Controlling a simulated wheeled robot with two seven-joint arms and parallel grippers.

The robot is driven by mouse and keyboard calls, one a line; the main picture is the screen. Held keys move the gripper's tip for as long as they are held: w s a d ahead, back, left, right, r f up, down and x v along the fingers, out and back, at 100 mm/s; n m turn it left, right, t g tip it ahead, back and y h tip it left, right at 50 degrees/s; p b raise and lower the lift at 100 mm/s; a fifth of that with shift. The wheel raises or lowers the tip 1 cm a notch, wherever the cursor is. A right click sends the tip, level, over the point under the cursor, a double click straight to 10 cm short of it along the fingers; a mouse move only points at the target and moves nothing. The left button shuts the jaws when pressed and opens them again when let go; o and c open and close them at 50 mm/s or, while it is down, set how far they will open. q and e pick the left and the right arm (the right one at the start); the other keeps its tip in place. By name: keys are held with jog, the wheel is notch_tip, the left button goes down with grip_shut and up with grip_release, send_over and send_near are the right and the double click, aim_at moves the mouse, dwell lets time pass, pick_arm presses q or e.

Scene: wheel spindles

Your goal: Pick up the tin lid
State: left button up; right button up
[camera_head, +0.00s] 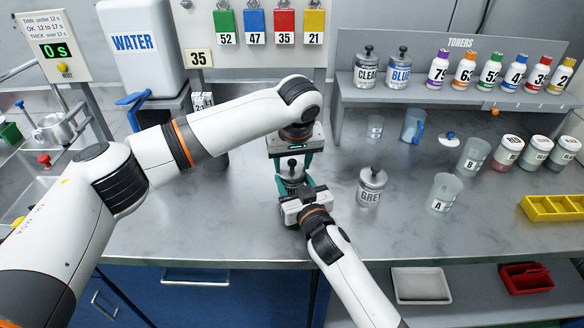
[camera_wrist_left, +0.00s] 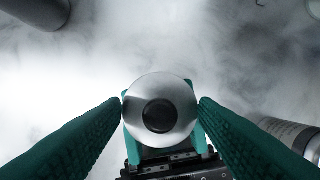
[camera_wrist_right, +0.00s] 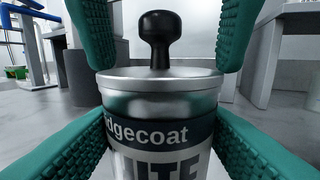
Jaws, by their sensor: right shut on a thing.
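The white tin (camera_wrist_right: 165,140), labelled "...dgecoat ...ITE", stands upright on the bench in the head view, mostly hidden by my grippers. Its silver tin lid (camera_wrist_right: 160,84) with a black knob (camera_wrist_right: 158,40) is seated on top; the lid also shows from above in the left wrist view (camera_wrist_left: 160,84). My right gripper (camera_head: 296,190) is shut on the tin's body, its green fingers on both sides below the lid. My left gripper (camera_head: 292,172) points down from above, open, its fingers on either side of the lid. I cannot tell whether they touch the rim.
A grey tin (camera_head: 371,188) stands close on the right, with cup A (camera_head: 443,194) beyond it. The toner shelf (camera_head: 450,98) is at the back right. The water tank (camera_head: 135,45) and sink are left. Bare bench lies left of the tin.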

aim_at(293, 163)
pick_arm(q)
jog(key=shift+c, duration=0.5)
notch_tip(293, 163, up, 10)
jog(key=shift+r, duration=0.1)
pick_arm(e)
jog(key=o, duration=1.2)
jog(key=v, duration=1.2)
jog(key=shift+f, duration=0.1)
